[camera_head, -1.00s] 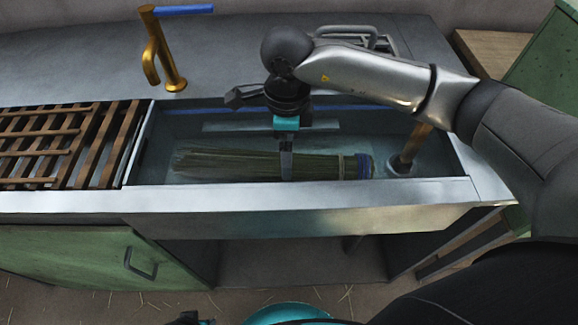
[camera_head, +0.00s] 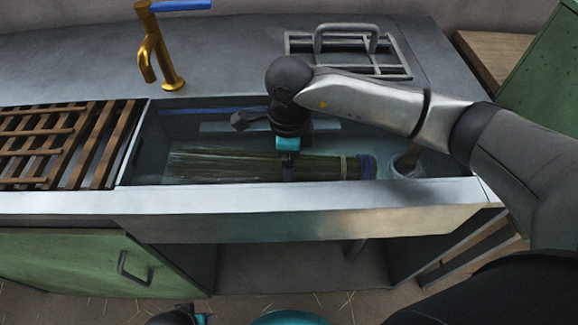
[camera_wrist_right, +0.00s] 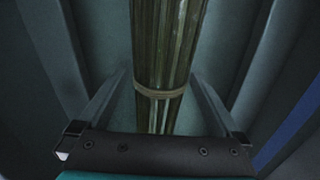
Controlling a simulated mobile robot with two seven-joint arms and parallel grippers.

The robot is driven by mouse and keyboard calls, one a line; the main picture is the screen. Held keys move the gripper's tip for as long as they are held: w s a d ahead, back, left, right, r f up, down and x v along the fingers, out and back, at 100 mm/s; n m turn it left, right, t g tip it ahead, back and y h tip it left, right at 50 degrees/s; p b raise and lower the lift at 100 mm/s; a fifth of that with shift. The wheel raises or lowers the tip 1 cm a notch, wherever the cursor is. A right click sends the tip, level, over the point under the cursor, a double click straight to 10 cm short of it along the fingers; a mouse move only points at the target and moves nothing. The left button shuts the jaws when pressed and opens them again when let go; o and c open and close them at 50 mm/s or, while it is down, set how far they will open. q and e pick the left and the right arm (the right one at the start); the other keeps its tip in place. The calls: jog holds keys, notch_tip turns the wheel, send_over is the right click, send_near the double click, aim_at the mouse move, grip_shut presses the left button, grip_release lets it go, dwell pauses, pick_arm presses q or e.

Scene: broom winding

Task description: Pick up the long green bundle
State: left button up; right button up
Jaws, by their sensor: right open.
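The long green bundle (camera_head: 225,165) lies lengthwise in the sink basin, its loose ends to the left and its bound end with a blue band at the right. In the right wrist view the bundle (camera_wrist_right: 168,45) runs between the fingers, with a tan tie around it. My right gripper (camera_head: 287,172) points down into the basin over the bundle. In the right wrist view its two fingers (camera_wrist_right: 160,98) are open, one on each side of the bundle, with gaps to it. My left gripper's fingertips do not show clearly.
The sink's front rim (camera_head: 290,195) is close in front of the bundle. A wooden slatted rack (camera_head: 60,140) is at the left, and a gold tap (camera_head: 165,60) stands behind. A wooden-handled thing (camera_head: 406,160) stands at the basin's right end. A metal rack (camera_head: 350,52) lies behind.

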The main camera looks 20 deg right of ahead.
jog(key=shift+c, duration=0.4)
jog(key=c, duration=1.4)
jog(key=shift+r, duration=0.2)
